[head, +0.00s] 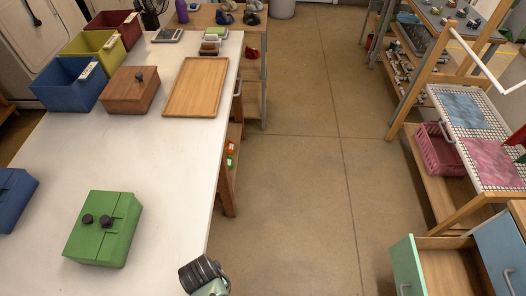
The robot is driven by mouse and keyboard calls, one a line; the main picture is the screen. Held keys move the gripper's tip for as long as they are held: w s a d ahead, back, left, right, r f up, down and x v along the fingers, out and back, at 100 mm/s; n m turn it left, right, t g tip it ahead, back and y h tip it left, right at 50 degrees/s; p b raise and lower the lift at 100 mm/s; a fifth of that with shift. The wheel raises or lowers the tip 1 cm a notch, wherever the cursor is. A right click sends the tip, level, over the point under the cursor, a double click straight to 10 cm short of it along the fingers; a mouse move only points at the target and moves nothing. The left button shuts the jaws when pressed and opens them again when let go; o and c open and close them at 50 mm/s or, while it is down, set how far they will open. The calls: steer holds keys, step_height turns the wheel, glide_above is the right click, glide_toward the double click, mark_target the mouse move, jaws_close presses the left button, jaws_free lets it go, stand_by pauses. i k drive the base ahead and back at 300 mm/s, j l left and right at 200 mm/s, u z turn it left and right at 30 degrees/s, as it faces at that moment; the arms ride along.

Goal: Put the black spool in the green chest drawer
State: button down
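A green box (97,242) stands on the white table. Two small dark round pieces sit on its top, a left one (88,218) and a right one (104,221). I cannot tell whether either is the black spool or just a knob. At the lower right, a drawer with a pale green front (407,270) stands pulled open. Its wooden inside looks empty where it shows. A black ribbed cylinder with a pale grey-green part (203,275) shows at the bottom edge, partly cut off; I cannot tell if it is part of my arm. No gripper fingers show.
Blue (68,84), yellow and red bins, a brown box (130,92) and a wooden board (204,87) are at the table's far end. A blue drawer front (501,250) is beside the green one. Bare floor (300,180) lies between the table and the right-hand furniture.

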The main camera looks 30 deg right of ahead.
mark_target(439, 273)
steer(key=z, duration=1.15)
steer(key=l+z, duration=0.15)
steer(key=z, duration=0.25)
steer(key=l+z, duration=0.1)
steer(key=z, duration=0.3)
steer(key=i+l+z, duration=0.1)
steer(key=z, duration=0.3)
steer(key=i+l, duration=0.2)
steer(key=l, duration=0.15)
steer(key=i+l, duration=0.15)
steer(key=l, duration=0.2)
steer(key=i+l, duration=0.2)
steer(key=l, duration=0.15)
steer(key=i+l, duration=0.2)
steer(key=l, duration=0.15)
